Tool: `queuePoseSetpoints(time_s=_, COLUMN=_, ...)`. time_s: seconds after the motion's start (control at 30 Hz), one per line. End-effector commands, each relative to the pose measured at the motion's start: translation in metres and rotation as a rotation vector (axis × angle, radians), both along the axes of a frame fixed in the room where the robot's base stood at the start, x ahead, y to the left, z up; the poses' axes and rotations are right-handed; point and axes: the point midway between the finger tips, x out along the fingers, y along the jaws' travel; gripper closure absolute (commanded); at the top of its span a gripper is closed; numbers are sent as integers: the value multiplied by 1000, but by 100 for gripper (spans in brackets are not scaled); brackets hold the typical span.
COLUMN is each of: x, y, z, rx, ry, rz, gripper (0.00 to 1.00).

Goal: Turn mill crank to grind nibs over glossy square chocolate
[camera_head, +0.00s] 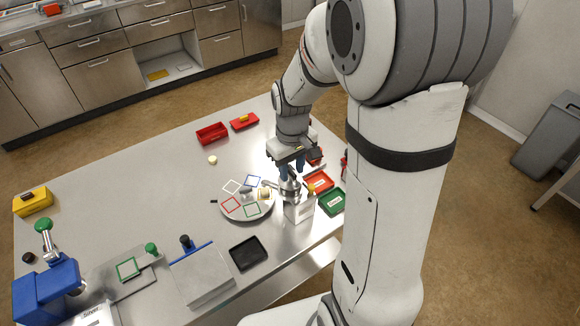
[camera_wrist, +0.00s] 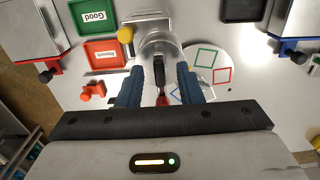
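The silver mill (camera_head: 290,187) stands at the right edge of the round plate (camera_head: 233,218); it also shows in the wrist view (camera_wrist: 157,45). My gripper (camera_head: 292,172) is right above the mill. In the wrist view its two blue fingers (camera_wrist: 158,85) are apart, with a narrow dark crank-like part (camera_wrist: 159,72) with a red end between them. I see gaps on both sides of that part. The plate bears several coloured square outlines. A small pale round piece (camera_head: 264,193) is at its right side. I cannot make out the glossy square chocolate.
A red tray (camera_head: 319,182) and a green tray (camera_head: 332,202) stand right of the mill. A black tray (camera_head: 248,253) lies in front. A grey box with a blue edge (camera_head: 203,276) and a blue machine (camera_head: 45,292) are at front left. The table's left middle is clear.

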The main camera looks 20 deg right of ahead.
Motion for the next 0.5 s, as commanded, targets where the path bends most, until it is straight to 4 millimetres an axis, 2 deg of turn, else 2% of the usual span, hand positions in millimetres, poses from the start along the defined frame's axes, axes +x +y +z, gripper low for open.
queuePoseSetpoints(time_s=0.1, x=0, y=0, z=0, rx=0, ry=0, rz=-1, gripper=69)
queuePoseSetpoints(time_s=0.5, x=0, y=0, z=0, rx=0, ry=0, rz=-1, gripper=100)
